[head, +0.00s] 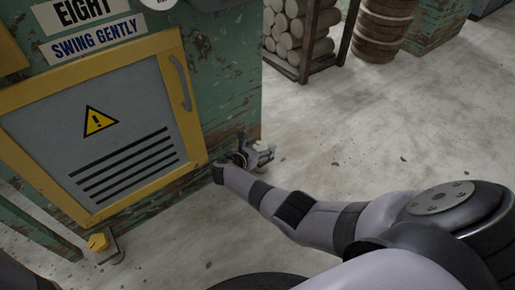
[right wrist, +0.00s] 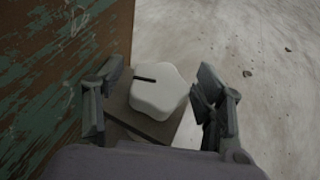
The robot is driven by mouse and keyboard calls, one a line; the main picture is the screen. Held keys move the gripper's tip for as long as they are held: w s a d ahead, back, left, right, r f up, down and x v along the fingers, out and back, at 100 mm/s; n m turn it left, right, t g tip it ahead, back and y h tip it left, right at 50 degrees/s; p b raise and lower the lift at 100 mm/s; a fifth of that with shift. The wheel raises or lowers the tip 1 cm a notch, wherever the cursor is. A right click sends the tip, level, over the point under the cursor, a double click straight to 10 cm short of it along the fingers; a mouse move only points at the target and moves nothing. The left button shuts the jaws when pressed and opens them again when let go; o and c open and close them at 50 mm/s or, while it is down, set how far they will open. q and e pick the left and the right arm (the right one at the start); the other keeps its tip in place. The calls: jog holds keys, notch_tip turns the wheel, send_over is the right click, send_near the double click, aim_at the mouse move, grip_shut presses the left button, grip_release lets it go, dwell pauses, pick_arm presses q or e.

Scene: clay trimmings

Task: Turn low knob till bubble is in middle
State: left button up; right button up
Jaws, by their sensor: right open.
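A white lobed knob (right wrist: 160,92) with a dark line on its face sits on a brownish base (right wrist: 144,124) beside the green machine's wall. My right gripper (right wrist: 161,78) is open, with one finger on each side of the knob and visible gaps between. In the head view the right gripper (head: 262,158) is low at the machine's right corner, where part of the white knob (head: 261,146) shows. No bubble or level shows in either view. My left gripper is not in view.
The worn green machine (head: 225,80) has a yellow-framed grey door (head: 130,120) with a handle (head: 181,83). A rack of cylinders (head: 300,35) and a brown round stack (head: 383,28) stand at the back. The pale floor (head: 400,130) to the right is clear.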

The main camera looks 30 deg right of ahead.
jog(key=v, duration=1.2)
jog(key=shift+f, duration=0.1)
